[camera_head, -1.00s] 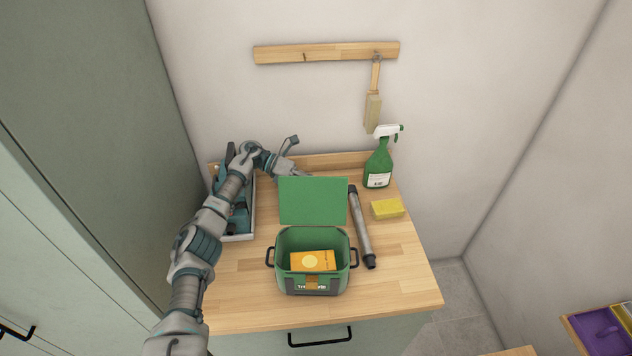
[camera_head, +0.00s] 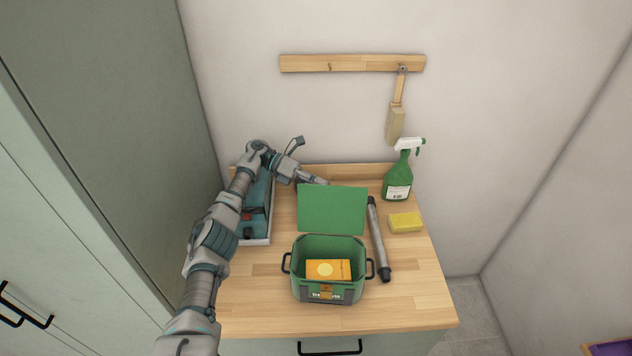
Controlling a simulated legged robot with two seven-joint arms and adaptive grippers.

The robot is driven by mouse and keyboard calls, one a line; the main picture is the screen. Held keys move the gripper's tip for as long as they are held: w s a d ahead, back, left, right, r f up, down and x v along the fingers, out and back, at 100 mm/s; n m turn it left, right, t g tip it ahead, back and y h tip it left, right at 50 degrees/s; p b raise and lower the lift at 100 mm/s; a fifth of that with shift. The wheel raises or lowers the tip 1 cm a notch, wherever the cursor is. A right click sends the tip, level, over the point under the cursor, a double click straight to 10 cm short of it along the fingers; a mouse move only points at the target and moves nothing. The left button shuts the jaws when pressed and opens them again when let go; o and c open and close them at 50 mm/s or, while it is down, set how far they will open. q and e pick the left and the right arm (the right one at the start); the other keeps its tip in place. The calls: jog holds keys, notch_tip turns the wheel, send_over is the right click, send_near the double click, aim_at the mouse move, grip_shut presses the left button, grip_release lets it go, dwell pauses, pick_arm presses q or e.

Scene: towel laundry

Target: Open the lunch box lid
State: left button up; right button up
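The green lunch box (camera_head: 300,262) stands on the wooden counter with black handles at its sides. Its flat green lid (camera_head: 331,209) is raised at the back, so the inside shows. An orange box with a pale yellow round mark (camera_head: 326,270) is inside. My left arm reaches up from the lower left, and my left gripper (camera_head: 317,181) is just behind the lid's upper left corner. Its fingertips are small and partly hidden by the lid, so I cannot tell whether they are open or touching it. My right gripper is not in view.
The wooden counter (camera_head: 411,290) also holds a grey tube (camera_head: 377,240), a yellow sponge (camera_head: 405,222) and a green spray bottle (camera_head: 398,180) to the right. A teal toolbox-like item (camera_head: 257,215) sits at left, partly behind my arm. A brush (camera_head: 396,122) hangs from a wall rail.

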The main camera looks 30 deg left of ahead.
pick_arm(q)
jog(key=shift+v, duration=1.35)
